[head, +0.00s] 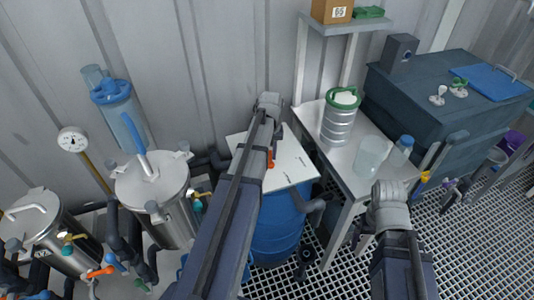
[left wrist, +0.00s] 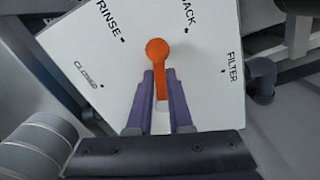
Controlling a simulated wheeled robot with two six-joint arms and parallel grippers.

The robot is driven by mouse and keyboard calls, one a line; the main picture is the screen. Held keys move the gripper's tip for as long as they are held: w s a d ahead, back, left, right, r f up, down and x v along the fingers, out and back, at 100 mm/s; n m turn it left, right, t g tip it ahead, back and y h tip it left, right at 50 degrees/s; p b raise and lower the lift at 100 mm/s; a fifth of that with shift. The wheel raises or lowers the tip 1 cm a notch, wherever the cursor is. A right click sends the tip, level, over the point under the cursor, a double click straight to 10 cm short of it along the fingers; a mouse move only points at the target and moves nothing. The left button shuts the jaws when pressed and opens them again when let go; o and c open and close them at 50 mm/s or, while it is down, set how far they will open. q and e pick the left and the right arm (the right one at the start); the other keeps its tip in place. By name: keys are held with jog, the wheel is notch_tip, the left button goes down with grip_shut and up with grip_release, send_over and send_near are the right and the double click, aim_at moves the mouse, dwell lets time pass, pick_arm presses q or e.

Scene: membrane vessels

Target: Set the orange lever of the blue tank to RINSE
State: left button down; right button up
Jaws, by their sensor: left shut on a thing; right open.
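The blue tank (head: 277,228) stands in the middle of the head view under a white label plate (head: 291,165). The plate (left wrist: 85,40) also shows in the left wrist view, with the words CLOSED, RINSE, BACK and FILTER, each by a dot. The orange lever (left wrist: 157,52) has its round end between the RINSE and BACK dots, on neither. My left gripper (left wrist: 161,85) is shut on the lever's bar. In the head view only a bit of the lever (head: 270,158) shows beside my left arm. My right gripper (head: 386,188) is open, by the metal table; its fingers are hard to see.
A metal table (head: 350,160) right of the tank holds a green-rimmed canister (head: 339,120), a clear beaker (head: 370,155) and a bottle (head: 401,150). Steel vessels (head: 158,190) with pipes and valves stand left. A dark chest (head: 430,90) is at the right. Grating covers the floor.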

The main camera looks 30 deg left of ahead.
pick_arm(q)
jog(key=n, duration=0.1)
jog(key=w+d+n, duration=0.1)
jog(key=n, duration=0.3)
jog(key=shift+w+d, duration=0.3)
jog(key=shift+d, duration=0.05)
jog(key=shift+n, duration=0.3)
jog(key=c, duration=0.8)
grip_release()
notch_tip(320, 180, up, 8)
jog(key=p, duration=0.8)
jog(key=shift+f, duration=0.1)
